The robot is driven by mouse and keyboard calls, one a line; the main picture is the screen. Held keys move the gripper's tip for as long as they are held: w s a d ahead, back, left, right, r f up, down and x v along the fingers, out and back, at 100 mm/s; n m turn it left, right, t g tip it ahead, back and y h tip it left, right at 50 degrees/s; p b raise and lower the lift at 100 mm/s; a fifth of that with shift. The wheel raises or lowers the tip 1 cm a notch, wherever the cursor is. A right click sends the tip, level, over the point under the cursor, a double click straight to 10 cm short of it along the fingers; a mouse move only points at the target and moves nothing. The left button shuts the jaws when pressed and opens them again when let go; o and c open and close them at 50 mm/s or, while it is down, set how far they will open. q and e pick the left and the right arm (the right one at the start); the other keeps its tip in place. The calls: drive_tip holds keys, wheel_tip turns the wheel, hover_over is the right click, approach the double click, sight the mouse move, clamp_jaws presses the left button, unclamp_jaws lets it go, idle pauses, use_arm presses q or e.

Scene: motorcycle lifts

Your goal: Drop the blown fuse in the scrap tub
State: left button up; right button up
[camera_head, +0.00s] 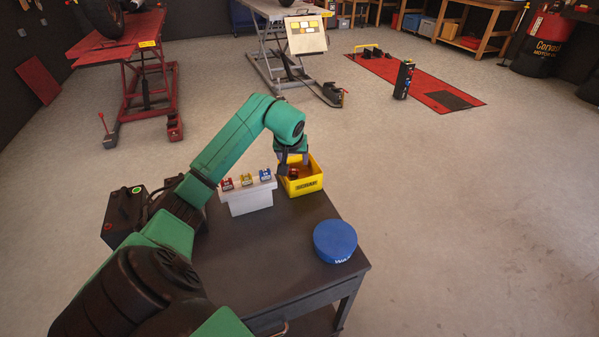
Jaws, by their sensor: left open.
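The yellow scrap tub (302,185) stands at the far right corner of the dark table. My left gripper (292,172) reaches over the tub from behind and points down, its fingers dark and small at the tub's opening. It is open. A small dark red-brown shape shows by the fingertips inside the tub's outline; I cannot tell whether it is the blown fuse or how it rests. A white fuse holder (250,202) beside the tub carries a red fuse (227,185), a yellow fuse (246,180) and a blue fuse (265,175). My right gripper is not in view.
A round blue container (335,241) stands near the table's right edge. A black box with a green button (123,215) is left of my arm. The table (270,265) is bare in front of the holder. Motorcycle lifts stand on the floor beyond.

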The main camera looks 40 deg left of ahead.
use_arm(q)
drive_tip(key=v, duration=1.4)
drive_tip(key=shift+s+r, duration=0.15)
drive_tip(key=shift+r, duration=0.05)
